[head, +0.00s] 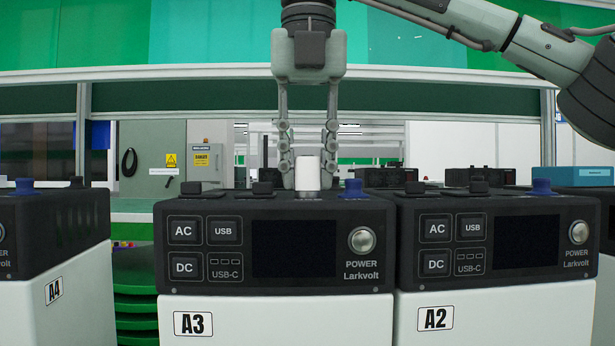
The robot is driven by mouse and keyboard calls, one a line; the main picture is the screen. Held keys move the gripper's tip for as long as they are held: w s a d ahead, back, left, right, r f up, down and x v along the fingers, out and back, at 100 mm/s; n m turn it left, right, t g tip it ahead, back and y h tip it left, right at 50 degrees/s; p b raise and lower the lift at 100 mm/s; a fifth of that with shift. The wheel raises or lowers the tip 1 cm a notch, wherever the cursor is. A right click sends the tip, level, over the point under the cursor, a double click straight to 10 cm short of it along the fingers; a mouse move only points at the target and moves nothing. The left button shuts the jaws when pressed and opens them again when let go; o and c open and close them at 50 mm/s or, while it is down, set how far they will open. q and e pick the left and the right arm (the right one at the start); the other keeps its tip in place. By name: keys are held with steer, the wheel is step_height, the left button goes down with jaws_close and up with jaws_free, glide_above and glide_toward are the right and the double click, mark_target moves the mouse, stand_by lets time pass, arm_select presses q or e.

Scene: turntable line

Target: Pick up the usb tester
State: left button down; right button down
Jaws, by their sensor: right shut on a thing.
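The usb tester, seen as a small white block (307,178), stands upright at the top of the black power unit marked A3 (276,290). My right gripper (307,165) points straight down from above, with its two fingers closed on the sides of the white block. The block's lower end meets the unit's top near the back; whether it is plugged in there or just resting cannot be told. My left gripper is not in view.
Unit A2 (498,285) stands close on the right, and unit A4 (52,235) at the left. Dark knobs and a blue knob (353,188) rise from A3's top beside the fingers. A shelf beam (180,74) crosses behind my gripper.

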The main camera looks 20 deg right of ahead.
step_height(320, 180, up, 9)
steer(key=shift+f, duration=0.1)
steer(key=shift+r, duration=0.6)
stand_by(0.3)
